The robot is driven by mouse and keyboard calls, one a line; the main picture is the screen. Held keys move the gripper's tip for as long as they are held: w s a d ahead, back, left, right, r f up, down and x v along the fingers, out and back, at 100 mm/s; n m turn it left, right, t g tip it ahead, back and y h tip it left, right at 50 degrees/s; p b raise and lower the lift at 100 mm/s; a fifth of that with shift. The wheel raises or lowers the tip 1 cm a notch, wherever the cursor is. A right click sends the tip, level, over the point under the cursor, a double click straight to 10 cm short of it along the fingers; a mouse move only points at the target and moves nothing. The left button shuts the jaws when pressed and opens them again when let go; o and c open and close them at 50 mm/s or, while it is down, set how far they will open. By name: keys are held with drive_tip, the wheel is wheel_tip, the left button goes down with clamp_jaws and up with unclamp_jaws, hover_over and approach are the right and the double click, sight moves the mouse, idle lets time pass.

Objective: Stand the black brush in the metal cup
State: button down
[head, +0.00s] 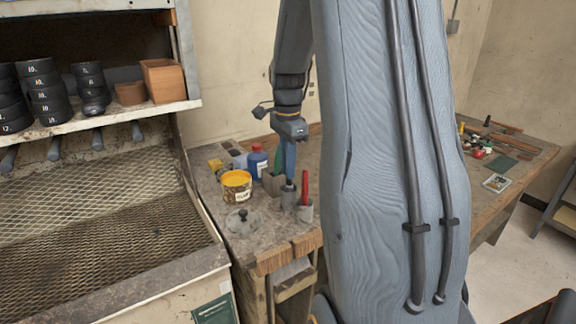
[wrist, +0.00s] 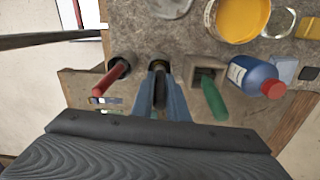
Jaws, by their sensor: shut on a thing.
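My gripper (head: 289,176) points down over the front of the workbench, and its blue fingers are shut on the black brush. In the wrist view the brush (wrist: 160,92) shows as a dark handle between the fingertips (wrist: 159,72). The fingers hide much of both, so I cannot tell how deep the brush sits.
A red-handled tool (head: 305,184) stands in a holder close to the right. A square holder (wrist: 206,72) with a green handle (wrist: 214,100), a blue bottle (head: 257,161) and a yellow tin (head: 236,185) are close by.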

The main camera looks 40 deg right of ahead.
drive_tip(key=c, duration=1.7)
unclamp_jaws()
drive_tip(key=shift+o, duration=0.2)
drive_tip(key=shift+r, duration=0.1)
wheel_tip(320, 180, up, 8)
drive_tip(key=shift+f+b, duration=0.15)
drive_tip(key=shift+b, duration=1.05)
drive_tip(key=shift+s, duration=0.1)
